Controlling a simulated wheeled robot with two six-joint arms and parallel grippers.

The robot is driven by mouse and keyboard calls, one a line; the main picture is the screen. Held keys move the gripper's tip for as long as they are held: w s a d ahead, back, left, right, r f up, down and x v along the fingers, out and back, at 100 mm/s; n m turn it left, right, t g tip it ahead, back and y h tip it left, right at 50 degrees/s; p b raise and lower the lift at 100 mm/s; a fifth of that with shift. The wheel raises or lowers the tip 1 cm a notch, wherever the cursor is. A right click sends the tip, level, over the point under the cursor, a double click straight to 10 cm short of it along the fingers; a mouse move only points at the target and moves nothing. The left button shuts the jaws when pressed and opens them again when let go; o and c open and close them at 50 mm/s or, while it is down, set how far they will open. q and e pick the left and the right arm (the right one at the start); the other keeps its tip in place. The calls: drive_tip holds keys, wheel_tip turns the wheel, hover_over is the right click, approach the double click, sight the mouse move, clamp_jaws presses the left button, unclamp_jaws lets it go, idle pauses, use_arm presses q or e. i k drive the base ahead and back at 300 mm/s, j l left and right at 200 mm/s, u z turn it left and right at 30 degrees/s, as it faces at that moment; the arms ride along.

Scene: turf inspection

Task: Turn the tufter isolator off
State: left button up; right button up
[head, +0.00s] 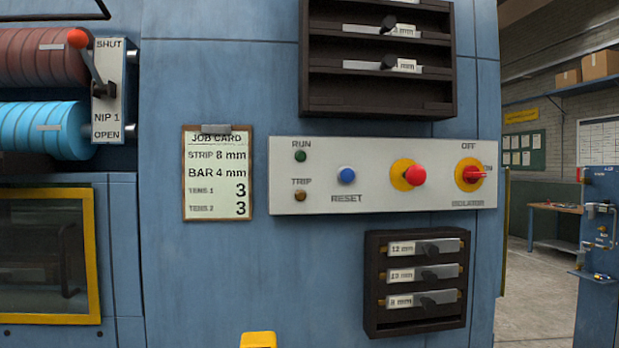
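The isolator (470,175) is a red rotary handle on a yellow disc at the right end of a pale control panel (318,205). "OFF" is printed above it, "ON" at its right and "ISOLATOR" below. The handle lies level and points right, toward "ON". Left of it on the panel is a red mushroom button (414,175) on a yellow disc. Neither of my grippers is in view.
A blue reset button (346,176), a green run lamp (300,156) and a brown trip lamp (300,196) share the panel. Dark racks stand out above (378,100) and below (372,290) it. A red-knobbed nip lever (80,38) is at upper left.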

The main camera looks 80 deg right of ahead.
sight(471, 174)
drive_tip(key=j+z, duration=0.2)
drive_tip(key=z, duration=2.85)
drive_tip(key=l, duration=0.1)
